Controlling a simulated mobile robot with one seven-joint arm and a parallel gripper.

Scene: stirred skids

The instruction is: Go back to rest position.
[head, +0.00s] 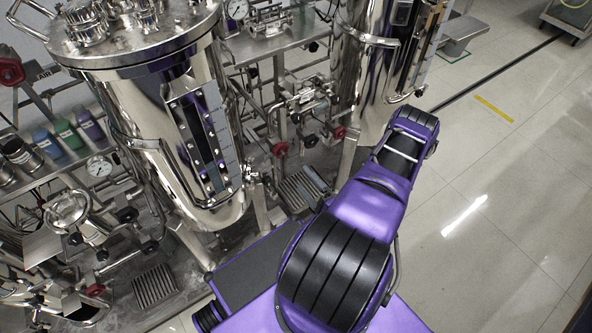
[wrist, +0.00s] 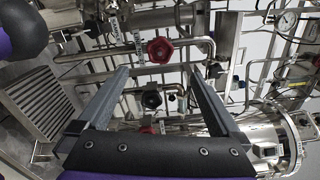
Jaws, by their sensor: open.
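In the wrist view my gripper (wrist: 157,88) is open, with its two grey fingers spread and nothing between them. Behind the gap are pipes, a red handwheel (wrist: 160,50) and a black knob (wrist: 152,99); I cannot tell how far off they are. In the head view my purple arm reaches up and to the right toward the right-hand steel vessel (head: 359,75). The gripper itself does not show in the head view, hidden beyond the arm.
A large steel vessel (head: 150,105) stands at the left on a pipe-filled skid with gauges (head: 99,166) and red handwheels (head: 280,149). A grated step (head: 305,190) lies low between the vessels.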

